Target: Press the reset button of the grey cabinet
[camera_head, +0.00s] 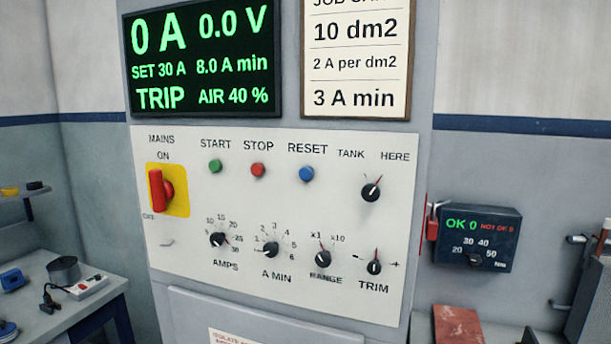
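The grey cabinet (290,300) stands in the middle of the head view, with a pale control panel on its front. The reset button (306,174) is blue and round, under the label RESET. To its left are the red stop button (258,170) and the green start button (215,166). The display (205,62) above reads 0 A, 0.0 V, SET 30 A, 8.0 A min, TRIP and AIR 40 %. Neither of my grippers is in the view.
A red mains switch (157,190) on a yellow plate sits left of the buttons, with several black knobs below and right. A job card (355,60) hangs beside the display. A dark OK counter box (478,238) is at right. A bench (90,305) stands at lower left.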

